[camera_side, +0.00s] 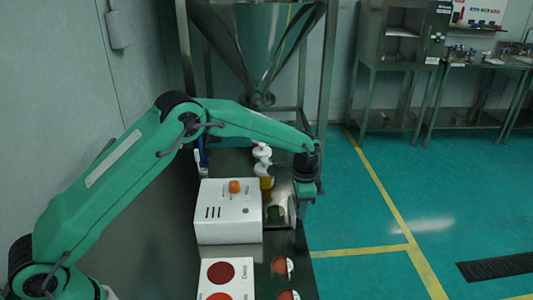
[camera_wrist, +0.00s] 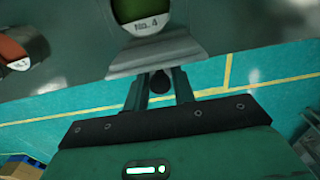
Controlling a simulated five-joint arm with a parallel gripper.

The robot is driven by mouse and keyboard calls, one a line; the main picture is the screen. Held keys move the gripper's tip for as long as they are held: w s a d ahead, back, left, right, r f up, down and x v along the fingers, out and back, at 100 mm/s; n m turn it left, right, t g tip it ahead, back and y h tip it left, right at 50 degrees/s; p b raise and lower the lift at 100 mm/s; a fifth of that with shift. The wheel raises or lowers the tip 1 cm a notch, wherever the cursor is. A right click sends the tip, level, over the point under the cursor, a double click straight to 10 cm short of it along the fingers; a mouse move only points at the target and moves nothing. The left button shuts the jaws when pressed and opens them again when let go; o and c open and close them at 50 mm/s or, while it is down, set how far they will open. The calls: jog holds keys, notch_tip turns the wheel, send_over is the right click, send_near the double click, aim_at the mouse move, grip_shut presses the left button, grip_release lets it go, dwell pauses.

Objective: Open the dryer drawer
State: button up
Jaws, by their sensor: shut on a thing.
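The dryer is a white box (camera_side: 228,225) with an orange button on top, standing on the bench in the side view. A metal drawer (camera_side: 290,203) sticks out from its right side, with a green sample dish (camera_side: 275,212) in it. In the wrist view, the drawer's grey front edge (camera_wrist: 165,54) lies just beyond my fingers, and the dish is labelled No. 4 (camera_wrist: 143,17). My gripper (camera_wrist: 160,86) is shut on a dark round knob (camera_wrist: 160,82) at the drawer's front. In the side view, my gripper (camera_side: 306,192) is at the drawer's outer end, partly hiding it.
Red-brown sample dishes (camera_side: 282,266) lie on the bench in front of the drawer. A white board with red discs (camera_side: 221,272) is in front of the dryer. A white and yellow device (camera_side: 263,165) and a steel hopper (camera_side: 258,40) stand behind.

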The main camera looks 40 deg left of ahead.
jog(key=shift+w+d, duration=0.25)
jog(key=shift+w, duration=0.05)
jog(key=shift+s+a, duration=0.25)
dwell(0.5)
jog(key=shift+w+d, duration=0.2)
dwell(0.3)
jog(key=shift+s+a, duration=0.2)
dwell(0.6)
jog(key=o, duration=0.6)
jog(key=shift+r, duration=4)
